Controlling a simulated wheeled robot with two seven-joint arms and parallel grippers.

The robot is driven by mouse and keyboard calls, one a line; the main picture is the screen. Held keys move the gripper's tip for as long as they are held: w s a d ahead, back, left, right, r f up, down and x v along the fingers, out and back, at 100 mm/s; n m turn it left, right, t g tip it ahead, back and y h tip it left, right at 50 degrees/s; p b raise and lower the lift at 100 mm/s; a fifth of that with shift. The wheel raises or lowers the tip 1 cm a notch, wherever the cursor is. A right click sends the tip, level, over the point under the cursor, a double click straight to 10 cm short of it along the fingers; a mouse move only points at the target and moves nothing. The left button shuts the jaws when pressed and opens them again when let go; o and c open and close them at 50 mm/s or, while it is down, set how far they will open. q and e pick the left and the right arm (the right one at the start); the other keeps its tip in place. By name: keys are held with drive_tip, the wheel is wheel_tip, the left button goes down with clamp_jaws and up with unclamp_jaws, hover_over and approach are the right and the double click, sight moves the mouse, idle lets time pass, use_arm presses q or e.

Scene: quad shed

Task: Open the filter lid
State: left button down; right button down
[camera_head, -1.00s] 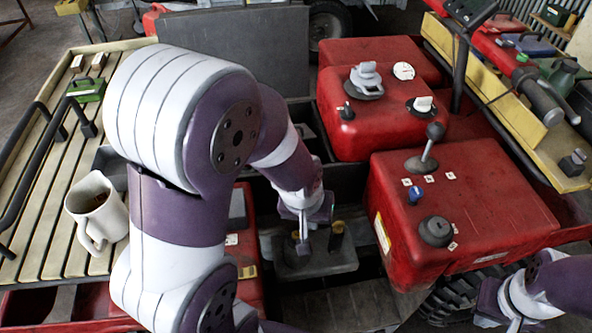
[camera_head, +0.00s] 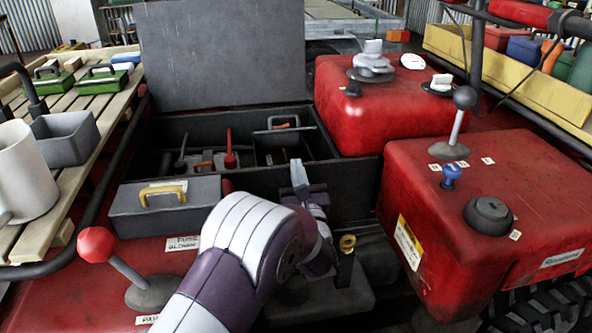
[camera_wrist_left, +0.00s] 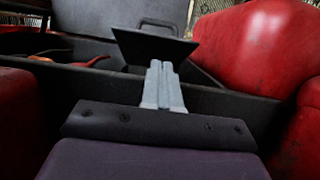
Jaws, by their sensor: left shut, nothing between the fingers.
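A small dark lid with a looped handle (camera_head: 283,128) shows inside the open dark box, near its right side; I take it for the filter lid. In the left wrist view the lid (camera_wrist_left: 152,46) looks like a tilted flat plate with the handle at its top edge. My left gripper (camera_head: 299,174) is shut and empty at the near wall of the box. In the left wrist view its closed fingertips (camera_wrist_left: 162,70) overlap the lid's lower edge; I cannot tell whether they touch. My right gripper is out of view.
The dark box (camera_head: 350,195) has a large raised grey panel (camera_head: 222,55) behind it. Red housings (camera_head: 470,180) with levers and knobs stand to the right. A grey case with a yellow handle (camera_head: 165,207) and a red-knobbed lever (camera_head: 98,245) are to the left.

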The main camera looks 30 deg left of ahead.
use_arm(q)
drive_tip(key=b+x, duration=0.1)
drive_tip(key=x, duration=0.7)
drive_tip(key=shift+w, duration=0.1)
